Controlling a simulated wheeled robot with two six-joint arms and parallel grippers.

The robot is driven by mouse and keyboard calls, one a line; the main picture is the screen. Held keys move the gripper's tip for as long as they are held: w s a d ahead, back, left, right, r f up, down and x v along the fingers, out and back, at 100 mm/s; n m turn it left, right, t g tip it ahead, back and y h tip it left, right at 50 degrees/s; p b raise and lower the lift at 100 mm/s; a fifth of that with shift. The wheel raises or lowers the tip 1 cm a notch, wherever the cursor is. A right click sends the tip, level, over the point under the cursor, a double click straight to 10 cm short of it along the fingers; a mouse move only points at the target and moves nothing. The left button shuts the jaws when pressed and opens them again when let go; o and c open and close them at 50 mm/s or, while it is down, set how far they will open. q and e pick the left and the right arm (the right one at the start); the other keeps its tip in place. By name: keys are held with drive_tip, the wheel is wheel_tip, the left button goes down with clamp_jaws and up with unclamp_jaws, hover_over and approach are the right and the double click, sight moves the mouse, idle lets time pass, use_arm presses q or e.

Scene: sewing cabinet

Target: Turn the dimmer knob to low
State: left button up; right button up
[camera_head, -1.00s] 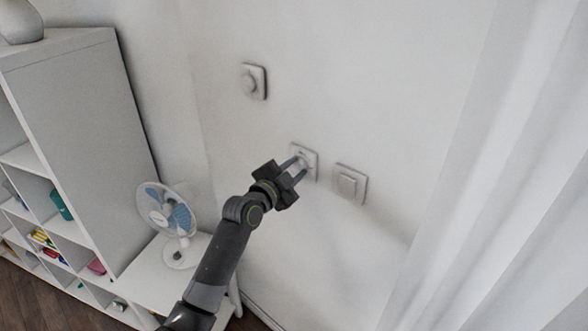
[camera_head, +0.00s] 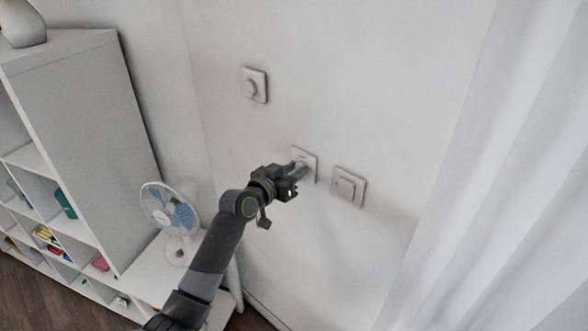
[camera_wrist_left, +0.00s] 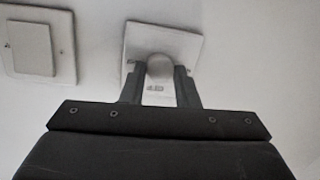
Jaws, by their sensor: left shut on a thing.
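A round grey knob (camera_wrist_left: 160,66) sits on a square white wall plate (camera_head: 305,154). The plate also shows in the left wrist view (camera_wrist_left: 138,38). My left gripper (camera_head: 300,171) is shut on this knob, with one finger on each side of it in the left wrist view. Small dark marks show on the plate below the knob, too blurred to read. In the head view the fingers hide most of the knob. My left wrist is rolled, so the fingers overlap in the head view. My right gripper is not in view.
A flat rocker switch (camera_head: 348,186) is close to the right of the held knob. A fan (camera_head: 170,211) stands below, beside a white shelf (camera_head: 90,120). A white curtain (camera_head: 500,200) hangs at right.

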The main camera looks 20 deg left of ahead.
use_arm(q)
drive_tip(key=n, duration=0.3)
drive_tip(key=n+h+p, duration=0.1)
drive_tip(key=n, duration=0.1)
drive_tip(key=shift+a+n+g, duration=0.1)
drive_tip(key=shift+n+g, duration=0.2)
drive_tip(key=shift+n, duration=0.1)
drive_tip(key=n, duration=0.3)
drive_tip(key=shift+w+a+h, duration=0.1)
drive_tip(key=shift+h, duration=0.2)
drive_tip(key=n, duration=0.3)
drive_tip(key=shift+f+h, duration=0.1)
drive_tip(key=shift+h, duration=0.2)
drive_tip(key=n, duration=0.4)
drive_tip(key=shift+a+f+n+h, duration=0.1)
drive_tip(key=shift+n+h, duration=0.2)
drive_tip(key=shift+f+n+h, duration=0.1)
drive_tip(key=shift+n+h, duration=0.3)
drive_tip(key=shift+n, duration=2)
drive_tip(key=o, duration=1)
drive_tip(key=shift+c, duration=0.2)
